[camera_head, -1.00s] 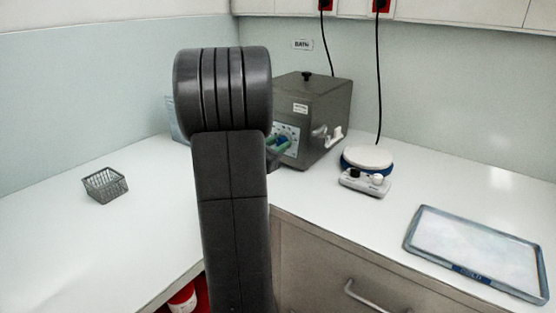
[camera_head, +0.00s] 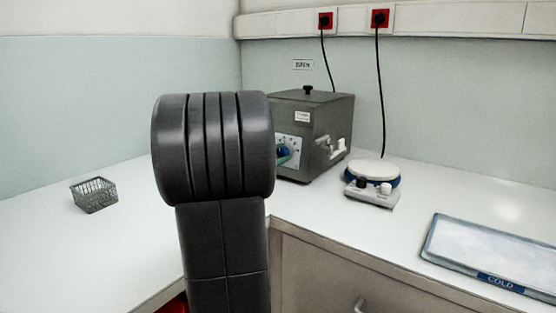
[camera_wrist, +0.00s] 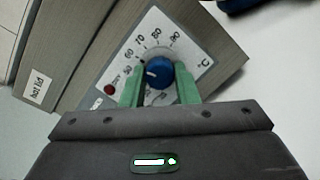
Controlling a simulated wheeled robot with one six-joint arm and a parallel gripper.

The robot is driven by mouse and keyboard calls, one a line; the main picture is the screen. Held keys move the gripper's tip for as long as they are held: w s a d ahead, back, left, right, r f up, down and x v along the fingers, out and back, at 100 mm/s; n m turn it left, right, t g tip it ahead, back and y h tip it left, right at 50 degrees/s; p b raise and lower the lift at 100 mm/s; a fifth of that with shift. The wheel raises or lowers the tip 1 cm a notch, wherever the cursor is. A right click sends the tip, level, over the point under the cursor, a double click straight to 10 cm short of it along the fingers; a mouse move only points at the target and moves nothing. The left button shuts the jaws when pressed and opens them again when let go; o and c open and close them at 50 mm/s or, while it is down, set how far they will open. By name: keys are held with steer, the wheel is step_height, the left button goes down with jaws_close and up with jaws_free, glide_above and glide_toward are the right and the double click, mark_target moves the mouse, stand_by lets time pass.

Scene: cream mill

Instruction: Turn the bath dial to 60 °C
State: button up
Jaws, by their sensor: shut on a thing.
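The bath is a dark grey box (camera_head: 325,122) with a black-knobbed lid, standing at the back of the counter in the head view. Its blue dial (camera_wrist: 160,73) sits on a white scale plate (camera_wrist: 172,38) in the wrist view. The dial's white mark points left, towards the low numbers near 50 and 60; I cannot read the exact value. My gripper (camera_wrist: 160,69) has its two green fingers on either side of the dial and is shut on it. In the head view my arm hides most of the gripper and part of the plate.
A white-topped hotplate (camera_head: 372,178) stands right of the bath. A tray marked COLD (camera_head: 500,285) lies at the front right. A wire basket (camera_head: 94,195) is on the left counter. A white tap (camera_head: 337,147) juts from the bath's right side. Cords hang behind.

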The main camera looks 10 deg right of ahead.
stand_by(0.3)
steer(key=o, duration=1)
steer(key=shift+a, duration=0.1)
steer(key=p+v, duration=0.1)
steer(key=v, duration=1.2)
steer(key=shift+s+a, duration=0.25)
steer(key=shift+w+d, duration=0.1)
steer(key=b+x, duration=0.1)
steer(key=x, duration=1.2)
steer(key=shift+w+d, duration=0.15)
steer(key=shift+d, duration=0.1)
